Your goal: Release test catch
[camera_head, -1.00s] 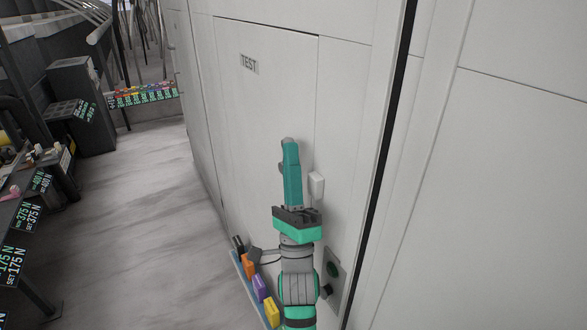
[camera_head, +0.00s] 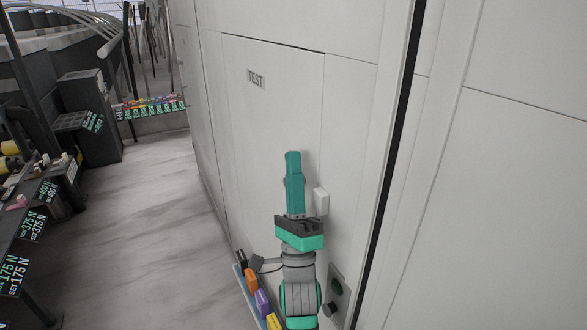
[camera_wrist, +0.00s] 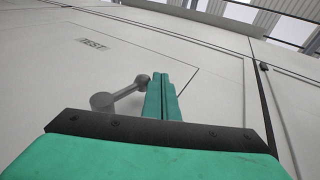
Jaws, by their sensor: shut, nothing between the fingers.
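A white panel door marked TEST (camera_head: 245,120) stands in front of me. The TEST label (camera_wrist: 92,43) also shows in the wrist view. A grey bar handle with rounded ends (camera_wrist: 125,92) sits on the door, just left of my fingers in the wrist view. I cannot tell whether they touch it. In the head view it is hidden behind my gripper. My gripper (camera_head: 293,156) has its teal fingers shut and empty, pointing up in front of the door; they also show in the wrist view (camera_wrist: 161,80). A small white block (camera_head: 321,201) is on the door right of my fingers.
A control plate with a round dark button (camera_head: 336,286) is low on the wall at right. A tray of coloured blocks (camera_head: 256,290) lies below the door. A bench with force labels (camera_head: 38,215) stands at far left. The floor (camera_head: 140,220) between is clear.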

